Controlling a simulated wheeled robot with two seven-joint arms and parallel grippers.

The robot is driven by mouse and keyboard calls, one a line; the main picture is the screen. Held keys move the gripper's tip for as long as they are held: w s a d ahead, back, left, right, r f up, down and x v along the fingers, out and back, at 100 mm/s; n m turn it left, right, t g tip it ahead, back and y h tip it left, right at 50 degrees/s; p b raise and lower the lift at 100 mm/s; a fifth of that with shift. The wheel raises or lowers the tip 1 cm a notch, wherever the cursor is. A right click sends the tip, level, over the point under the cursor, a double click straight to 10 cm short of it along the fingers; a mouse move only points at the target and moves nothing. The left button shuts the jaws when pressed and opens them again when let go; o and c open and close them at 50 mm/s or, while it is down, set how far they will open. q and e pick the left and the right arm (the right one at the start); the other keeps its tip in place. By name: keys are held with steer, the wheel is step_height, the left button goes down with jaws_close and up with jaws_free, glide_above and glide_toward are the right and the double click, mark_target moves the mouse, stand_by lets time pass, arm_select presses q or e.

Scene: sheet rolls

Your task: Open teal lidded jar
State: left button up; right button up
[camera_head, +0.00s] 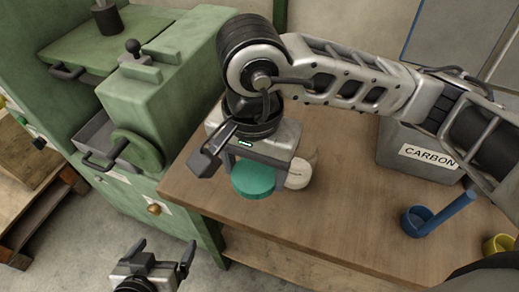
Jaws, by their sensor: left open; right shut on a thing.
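The teal lidded jar (254,179) is near the front left edge of the wooden table. Only its round teal top shows clearly; its lower part is hard to make out. My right gripper (256,167) reaches down over it from above, shut on the teal top with a finger on either side. My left gripper (163,252) is low at the bottom left, in front of the table and well apart from the jar. Its fingers are spread and empty.
A cream round container (301,171) stands close behind the jar, to its right. A grey box marked CARBON (400,150), a blue cup-like object (415,222) and a yellow one (497,244) are further right. A green machine (150,105) stands left of the table (330,230).

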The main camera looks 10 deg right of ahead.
steer(key=w+f, duration=0.2)
steer(key=w, duration=0.1)
steer(key=w+f+p, duration=0.1)
steer(key=w+f, duration=0.2)
steer(key=w, duration=0.1)
steer(key=w+d+f, duration=0.1)
steer(key=w+f, duration=0.2)
steer(key=shift+w+d+f, duration=0.1)
steer(key=shift+w, duration=0.05)
steer(key=shift+w+f+p, duration=0.1)
steer(key=shift+f+p, duration=0.4)
steer(key=shift+f, duration=1.25)
steer(key=o, duration=0.7)
steer(key=shift+f, duration=0.1)
steer(key=shift+c, duration=0.2)
steer(key=shift+o, duration=0.7)
steer(key=shift+r, duration=0.45)
step_height(320, 180, up, 12)
steer(key=b, duration=0.1)
steer(key=shift+f, duration=0.2)
